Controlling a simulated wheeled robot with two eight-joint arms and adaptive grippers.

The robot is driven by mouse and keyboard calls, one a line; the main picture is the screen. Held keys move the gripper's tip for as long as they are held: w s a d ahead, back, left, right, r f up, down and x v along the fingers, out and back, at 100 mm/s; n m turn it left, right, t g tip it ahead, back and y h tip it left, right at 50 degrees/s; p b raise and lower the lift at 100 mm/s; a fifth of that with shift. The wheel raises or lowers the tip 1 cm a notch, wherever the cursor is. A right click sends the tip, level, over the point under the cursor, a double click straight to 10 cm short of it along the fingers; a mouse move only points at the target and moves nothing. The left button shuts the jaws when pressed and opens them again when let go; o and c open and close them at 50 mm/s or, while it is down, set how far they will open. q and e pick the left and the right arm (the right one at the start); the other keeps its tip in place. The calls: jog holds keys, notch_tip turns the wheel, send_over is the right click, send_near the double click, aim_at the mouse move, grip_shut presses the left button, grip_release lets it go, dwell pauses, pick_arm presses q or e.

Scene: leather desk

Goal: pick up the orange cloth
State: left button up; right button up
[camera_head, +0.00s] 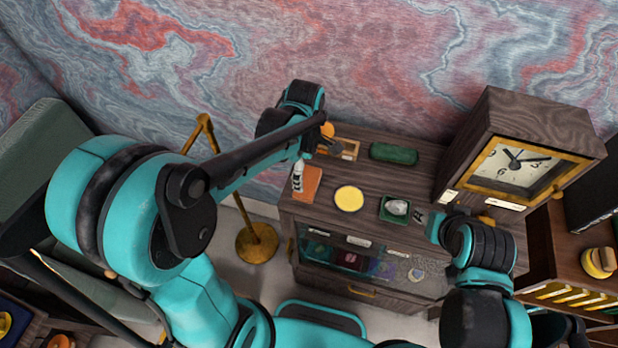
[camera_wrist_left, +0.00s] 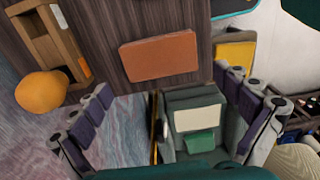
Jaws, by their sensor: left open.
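The orange cloth (camera_head: 308,184) is a flat, folded rectangle at the left end of the wooden cabinet top. In the left wrist view the cloth (camera_wrist_left: 159,57) lies flat on dark wood, beyond and between the finger pads. My left gripper (camera_head: 300,172) is at the cabinet's left edge, beside the cloth in the head view. In its wrist view the left gripper (camera_wrist_left: 168,118) has its fingers wide apart with nothing held. My right gripper (camera_head: 422,217) is at the right of the cabinet top, away from the cloth; its jaws are too small to judge.
A wooden tray (camera_head: 350,150), an orange round object (camera_wrist_left: 40,92), a green roll (camera_head: 393,153), a yellow disc (camera_head: 349,199) and a green dish (camera_head: 386,214) holding a pale lump share the cabinet top. A large clock (camera_head: 515,165) stands at right. Wood around the disc is clear.

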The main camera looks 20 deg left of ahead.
aim_at(308, 181)
pick_arm(q)
jog(key=f, duration=0.5)
jog(key=shift+d+f, duration=0.2)
jog(key=shift+f, duration=0.1)
jog(key=shift+c, duration=0.3)
jog(key=c, duration=0.7)
jog(key=shift+r, duration=0.2)
jog(key=shift+r, duration=0.3)
jog(key=r, duration=0.2)
jog(key=d+r, duration=0.1)
jog(key=shift+r, duration=0.4)
jog(key=d+r, duration=0.2)
jog(key=d, duration=0.1)
jog(key=d+r, duration=0.2)
jog(key=d, duration=0.2)
jog(key=d+r, duration=0.2)
jog(key=d, duration=0.1)
jog(key=shift+s+d+r, duration=0.15)
jog(key=shift+s+d, duration=0.2)
